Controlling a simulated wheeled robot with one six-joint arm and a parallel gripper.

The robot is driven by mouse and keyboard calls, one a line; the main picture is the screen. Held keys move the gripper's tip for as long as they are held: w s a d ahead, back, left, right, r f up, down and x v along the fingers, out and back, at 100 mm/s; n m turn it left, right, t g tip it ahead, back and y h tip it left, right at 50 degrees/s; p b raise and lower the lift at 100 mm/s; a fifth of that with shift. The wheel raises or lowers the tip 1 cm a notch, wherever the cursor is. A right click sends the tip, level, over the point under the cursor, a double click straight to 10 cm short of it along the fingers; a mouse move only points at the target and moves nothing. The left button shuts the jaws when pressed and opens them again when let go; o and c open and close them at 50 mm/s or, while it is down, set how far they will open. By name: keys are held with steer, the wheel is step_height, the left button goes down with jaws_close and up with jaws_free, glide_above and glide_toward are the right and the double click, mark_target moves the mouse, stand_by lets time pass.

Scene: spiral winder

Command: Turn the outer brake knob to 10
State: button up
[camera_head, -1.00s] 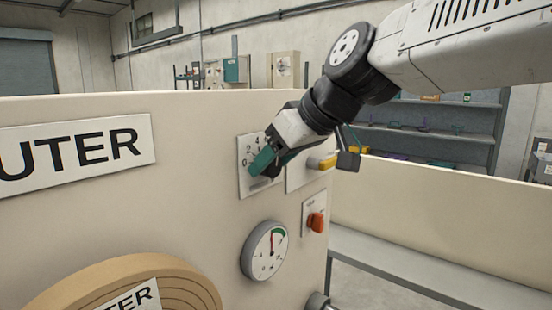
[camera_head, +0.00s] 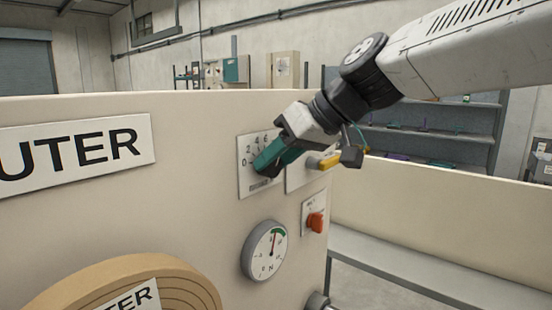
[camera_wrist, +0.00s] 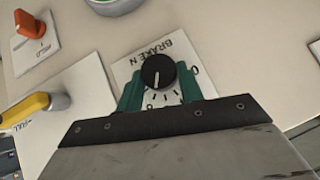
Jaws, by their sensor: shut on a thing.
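The outer brake knob (camera_wrist: 158,71) is a round black knob with a white pointer line on a white scale plate (camera_head: 246,186). In the wrist view the plate appears upside down, with 0 at its right and the pointer line aimed roughly downward, toward the middle of the visible scale. My gripper (camera_wrist: 158,84) has its green fingers on either side of the knob and is shut on it. In the head view my gripper (camera_head: 267,164) covers the knob and the right part of the scale; 0, 2, 4 and 6 show. The 10 mark is not readable.
A yellow handle (camera_head: 327,162) sits just right of the brake plate, close to my wrist. An orange knob (camera_head: 315,223) and a round gauge (camera_head: 264,250) are below. The "UTER" sign (camera_head: 75,152) and a brown roll (camera_head: 110,285) are to the left.

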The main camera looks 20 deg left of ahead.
steer(key=m+g, duration=0.1)
steer(key=m+g+y, duration=0.1)
steer(key=g, duration=0.1)
steer(key=shift+w+d+f+y, duration=0.15)
steer(key=shift+w+f+y, duration=0.05)
steer(key=shift+w+y, duration=0.15)
steer(key=m+g+y, duration=0.2)
steer(key=shift+w+f+g, duration=0.1)
steer(key=shift+f+g, duration=0.1)
steer(key=shift+g, duration=0.1)
stand_by(0.4)
steer(key=o, duration=1)
steer(key=shift+d, duration=0.1)
steer(key=v, duration=0.7)
steer(key=shift+w+d, duration=0.2)
steer(key=shift+d, duration=0.15)
steer(key=shift+r, duration=0.1)
